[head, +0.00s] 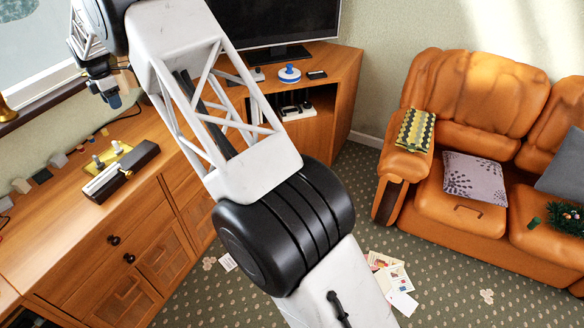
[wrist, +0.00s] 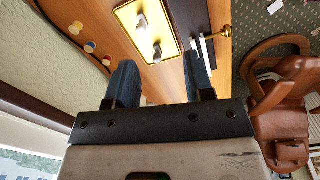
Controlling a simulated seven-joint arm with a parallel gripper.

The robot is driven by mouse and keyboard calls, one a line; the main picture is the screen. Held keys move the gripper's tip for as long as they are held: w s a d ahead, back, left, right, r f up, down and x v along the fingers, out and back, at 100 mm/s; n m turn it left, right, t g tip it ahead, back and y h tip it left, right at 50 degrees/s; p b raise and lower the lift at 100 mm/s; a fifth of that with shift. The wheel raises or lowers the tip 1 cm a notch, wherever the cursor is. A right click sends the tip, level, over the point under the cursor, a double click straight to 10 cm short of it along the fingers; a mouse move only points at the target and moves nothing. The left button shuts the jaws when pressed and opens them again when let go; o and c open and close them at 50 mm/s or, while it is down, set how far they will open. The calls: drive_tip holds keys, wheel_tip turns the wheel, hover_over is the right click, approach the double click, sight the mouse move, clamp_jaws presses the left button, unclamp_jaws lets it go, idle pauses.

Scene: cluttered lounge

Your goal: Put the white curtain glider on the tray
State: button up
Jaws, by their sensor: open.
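The yellow tray (head: 124,152) lies on the wooden sideboard and carries two small pale grey-white pieces. In the wrist view the tray (wrist: 127,14) is gold-rimmed and shows the same two pieces, one (wrist: 141,22) farther up and one (wrist: 157,52) nearer my fingers. I cannot tell whether either is the white curtain glider. A small whitish piece (head: 21,186) lies at the sideboard's left; I cannot identify it for certain. My gripper (head: 113,100) hangs above the back of the sideboard near the wall. Its blue fingers are apart and empty in the wrist view (wrist: 160,75).
A black and silver box (head: 121,172) sits directly in front of the tray. Several small items line the sideboard's back edge, including a dark one (head: 42,175). A window sill (head: 40,103) runs behind. A television, orange sofa (head: 460,130) and papers on the carpet are farther right.

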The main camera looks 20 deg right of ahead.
drive_tip(key=s+d+r+m, duration=0.4)
drive_tip(key=s+d+r, duration=0.3)
drive_tip(key=s+d, duration=0.25)
drive_tip(key=s+d+r+m+t, duration=0.1)
drive_tip(key=s+d+r+m, duration=0.3)
drive_tip(key=s+d+r, duration=0.55)
drive_tip(key=s+d+r+m, duration=0.4)
drive_tip(key=s+d, duration=0.3)
drive_tip(key=d, duration=0.5)
drive_tip(key=s+d+m, duration=0.3)
drive_tip(key=s+d, duration=0.3)
drive_tip(key=s, duration=0.4)
drive_tip(key=s+d+m, duration=0.3)
drive_tip(key=s+d, duration=0.2)
drive_tip(key=s, duration=0.5)
drive_tip(key=s+d+f+m, duration=0.3)
drive_tip(key=s, duration=0.6)
drive_tip(key=s+d+f+m+t, duration=0.1)
drive_tip(key=s+d+f+m, duration=0.2)
drive_tip(key=s, duration=0.7)
drive_tip(key=shift+f+m, duration=0.3)
drive_tip(key=shift+f, duration=0.1)
